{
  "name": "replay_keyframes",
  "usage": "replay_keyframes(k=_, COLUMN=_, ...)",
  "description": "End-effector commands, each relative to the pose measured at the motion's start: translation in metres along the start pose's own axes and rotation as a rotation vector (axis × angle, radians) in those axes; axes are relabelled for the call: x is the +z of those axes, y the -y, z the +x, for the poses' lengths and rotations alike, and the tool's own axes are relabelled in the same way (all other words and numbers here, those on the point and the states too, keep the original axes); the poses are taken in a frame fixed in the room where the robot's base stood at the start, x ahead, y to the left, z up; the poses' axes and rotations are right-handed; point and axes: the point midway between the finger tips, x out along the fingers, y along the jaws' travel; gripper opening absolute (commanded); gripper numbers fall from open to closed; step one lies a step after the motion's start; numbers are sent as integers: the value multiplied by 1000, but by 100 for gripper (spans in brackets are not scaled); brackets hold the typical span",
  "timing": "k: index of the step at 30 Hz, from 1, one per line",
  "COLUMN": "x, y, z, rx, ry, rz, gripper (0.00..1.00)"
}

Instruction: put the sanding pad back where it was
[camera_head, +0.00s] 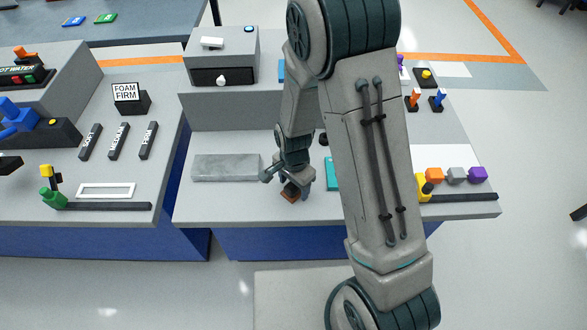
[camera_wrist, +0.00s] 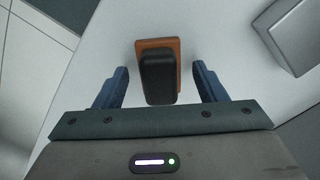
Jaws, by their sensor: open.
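The sanding pad (camera_wrist: 158,78) has an orange-brown base and a black rounded grip. It lies on the light table top (camera_head: 230,206) near the front edge. In the head view the pad (camera_head: 290,196) shows as a small brown patch under my gripper (camera_head: 286,185). In the wrist view my gripper (camera_wrist: 160,85) is open, with one blue-grey finger on each side of the black grip. A visible gap separates each finger from the pad, so the pad is not clamped.
A flat grey slab (camera_head: 226,168) lies left of my gripper. A teal item (camera_head: 332,174) lies to the right, partly behind my arm. A grey drawer box (camera_head: 222,60) stands on the raised shelf behind. Coloured blocks (camera_head: 456,175) stand at the far right.

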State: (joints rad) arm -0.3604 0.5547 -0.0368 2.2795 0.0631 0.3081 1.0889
Motion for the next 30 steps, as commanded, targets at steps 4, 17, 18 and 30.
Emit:
replay_keyframes(k=4, x=0, y=1, z=-22, rx=-5, ry=-2, rz=1, gripper=65)
replay_keyframes(k=17, x=0, y=0, z=-93, rx=-4, ry=-1, rz=0, gripper=65)
replay_keyframes(k=18, x=0, y=1, z=-98, rx=-5, ry=-1, rz=0, gripper=65)
replay_keyframes(k=30, x=-2, y=-5, z=-122, rx=-12, ry=-2, rz=-22, gripper=65)
